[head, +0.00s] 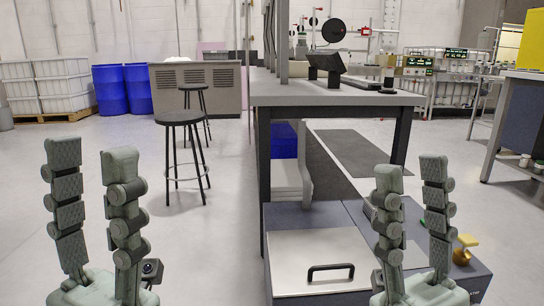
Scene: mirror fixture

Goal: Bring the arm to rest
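My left gripper (92,158) stands at the lower left of the head view with both grey-green fingers pointing up. Its fingers are spread apart with only floor and background between them. My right gripper (411,172) stands at the lower right, also pointing up. Its fingers are apart and nothing is held between them. It is in front of a grey-and-dark box unit (318,252) with a black handle (330,272). The arms below both grippers are out of the frame.
A grey workbench (300,92) with dark legs stands ahead at centre right, with instruments on top. Two black stools (178,118) stand left of it. Blue drums (110,90) and white tanks (45,85) line the back left. Left-centre floor is clear.

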